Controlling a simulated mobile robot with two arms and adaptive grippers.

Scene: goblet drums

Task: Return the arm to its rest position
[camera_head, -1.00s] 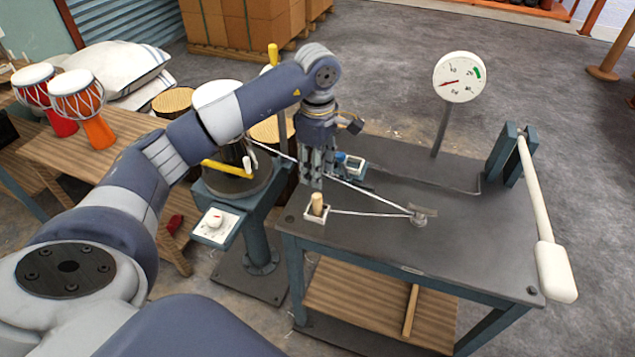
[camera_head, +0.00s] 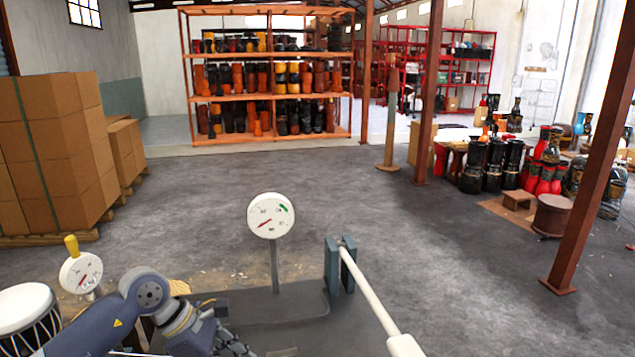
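My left arm comes in from the lower left, and its gripper (camera_head: 232,345) hangs over the dark metal workbench (camera_head: 285,302) at the bottom of the head view. The fingers are dark, partly cut off by the frame edge, and their opening is unclear. I see nothing certain between them. My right arm and gripper are not in view. A drum (camera_head: 24,308) with a white head and dark laced body is at the lower left, beside my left arm.
A round gauge (camera_head: 271,215) stands on a post at the bench's back. A long white lever (camera_head: 370,292) slopes from a blue-grey bracket. A second dial (camera_head: 80,272) is at left. Cardboard boxes (camera_head: 55,150) stand farther left. Open floor lies before drum shelves (camera_head: 265,90).

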